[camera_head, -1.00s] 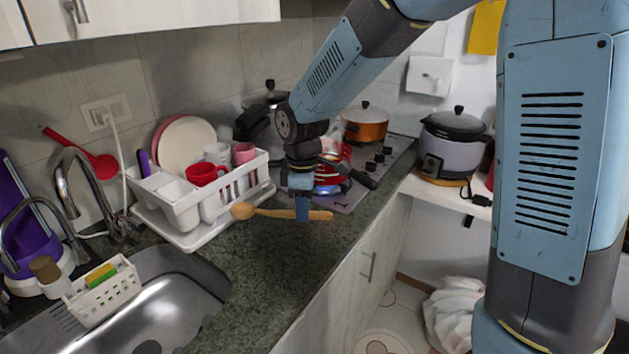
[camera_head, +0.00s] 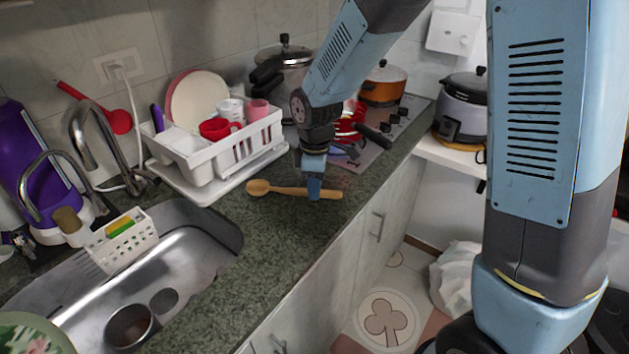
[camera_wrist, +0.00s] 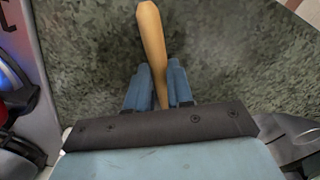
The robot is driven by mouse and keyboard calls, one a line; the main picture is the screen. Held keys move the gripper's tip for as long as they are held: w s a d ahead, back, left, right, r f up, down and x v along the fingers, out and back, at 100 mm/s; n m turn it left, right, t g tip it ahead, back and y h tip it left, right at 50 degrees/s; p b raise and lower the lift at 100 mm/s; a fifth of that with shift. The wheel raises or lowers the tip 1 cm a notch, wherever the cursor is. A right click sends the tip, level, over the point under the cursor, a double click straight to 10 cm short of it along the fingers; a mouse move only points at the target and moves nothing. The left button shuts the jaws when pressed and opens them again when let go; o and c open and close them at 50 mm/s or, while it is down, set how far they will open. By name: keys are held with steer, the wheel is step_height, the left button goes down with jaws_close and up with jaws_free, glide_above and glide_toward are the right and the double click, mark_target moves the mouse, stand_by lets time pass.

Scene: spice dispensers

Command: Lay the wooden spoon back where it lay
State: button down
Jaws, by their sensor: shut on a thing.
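The wooden spoon (camera_head: 280,190) is over the dark green counter (camera_head: 262,225), to the right of the sink, with its bowl to the left and its handle to the right. My gripper (camera_head: 314,194) points down and is shut on the spoon's handle. In the wrist view the handle (camera_wrist: 152,40) runs between the two blue fingers (camera_wrist: 158,82), and its end points up in the picture. The spoon's bowl is hidden there. I cannot tell whether the spoon touches the counter or is just above it.
A white dish rack (camera_head: 205,160) with plates and cups stands behind the spoon. The stove (camera_head: 385,145) with pots and a red kettle (camera_head: 350,122) is at the back right. The sink (camera_head: 185,250) is at the left. The counter in front of the spoon is clear.

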steer(key=shift+f, duration=0.15)
steer(key=c, duration=0.9)
jaws_free()
step_height(320, 180, up, 14)
steer(key=shift+d+f, duration=0.15)
steer(key=shift+d, duration=0.1)
steer(key=s+d+r+m+t, duration=0.1)
steer(key=s+d+r+m, duration=0.1)
steer(key=d+r+m, duration=0.35)
steer(key=s+d+r+m+t, duration=0.2)
steer(key=s+d, duration=0.1)
steer(key=d, duration=0.5)
steer(key=s+d+r+m+t, duration=0.1)
steer(key=s+d+m, duration=0.2)
steer(key=d, duration=0.1)
steer(key=s+d+m, duration=0.3)
steer(key=s+d, duration=0.1)
steer(key=s+d+r+m+t, duration=0.1)
steer(key=s+d+m, duration=0.2)
steer(key=s+d, duration=0.1)
steer(key=shift+s+d+r+m+t, duration=0.15)
steer(key=shift+d+r+m+t, duration=0.05)
steer(key=shift+r+m+t, duration=0.15)
